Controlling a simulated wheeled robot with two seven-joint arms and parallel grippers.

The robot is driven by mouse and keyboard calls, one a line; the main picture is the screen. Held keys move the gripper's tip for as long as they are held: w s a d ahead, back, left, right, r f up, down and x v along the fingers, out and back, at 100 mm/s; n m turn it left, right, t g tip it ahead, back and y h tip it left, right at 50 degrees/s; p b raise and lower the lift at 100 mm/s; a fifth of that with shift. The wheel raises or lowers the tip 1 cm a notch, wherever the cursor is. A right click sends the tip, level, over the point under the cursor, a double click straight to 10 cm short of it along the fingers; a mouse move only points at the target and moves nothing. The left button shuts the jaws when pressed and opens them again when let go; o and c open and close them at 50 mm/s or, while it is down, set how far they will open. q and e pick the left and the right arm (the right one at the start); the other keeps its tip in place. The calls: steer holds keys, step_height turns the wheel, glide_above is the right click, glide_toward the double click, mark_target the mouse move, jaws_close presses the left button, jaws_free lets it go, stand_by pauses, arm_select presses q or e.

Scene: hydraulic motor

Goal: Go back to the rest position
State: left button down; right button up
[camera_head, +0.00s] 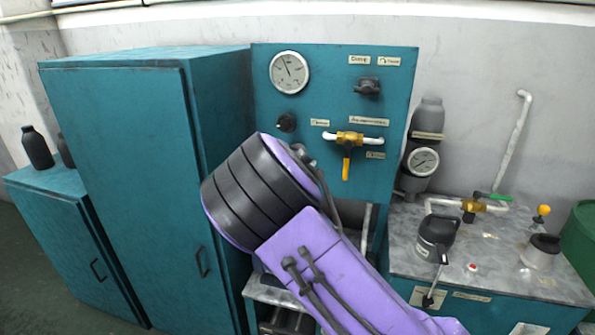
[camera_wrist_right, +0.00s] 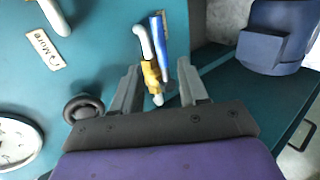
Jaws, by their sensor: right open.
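My right arm (camera_head: 335,270), purple with dark bands, reaches in from the lower right in the head view. Its wrist is in front of the teal panel (camera_head: 330,90) and its fingers are hidden there. In the right wrist view my right gripper (camera_wrist_right: 158,88) is open, with its two grey fingers apart. A brass valve with a blue lever (camera_wrist_right: 158,35) shows in the gap between the fingers. I cannot tell whether the fingers touch it, but they are not closed on it. My left gripper is not in view.
The panel carries a gauge (camera_head: 289,72), a black knob (camera_head: 287,122) and a yellow-handled valve (camera_head: 347,155). A teal cabinet (camera_head: 125,150) stands left. A grey-topped bench (camera_head: 480,250) with a black-topped pump (camera_head: 437,237) stands right. A dark blue object (camera_wrist_right: 280,35) is near the gripper.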

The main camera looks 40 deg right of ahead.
stand_by(0.3)
steer(key=s+a+f+m+t+y+b, duration=0.15)
steer(key=s+a+f+m, duration=0.35)
steer(key=f, duration=0.8)
steer(key=s+a+f+m+t+y, duration=0.2)
steer(key=s+a+f+m+y, duration=0.3)
steer(key=f, duration=0.7)
steer(key=s+a+f+m+g, duration=0.1)
steer(key=s+a+f, duration=0.3)
steer(key=s, duration=0.5)
steer(key=s+a+f+m+g+b, duration=0.1)
steer(key=s+a+f+g, duration=0.1)
steer(key=s+a+f, duration=0.3)
steer(key=s+a+f+g, duration=0.2)
steer(key=s+a+f, duration=0.3)
steer(key=s, duration=0.8)
step_height(320, 180, down, 3)
steer(key=shift+s+f+m+b, duration=0.15)
steer(key=shift+m+b, duration=0.25)
steer(key=shift+g, duration=0.25)
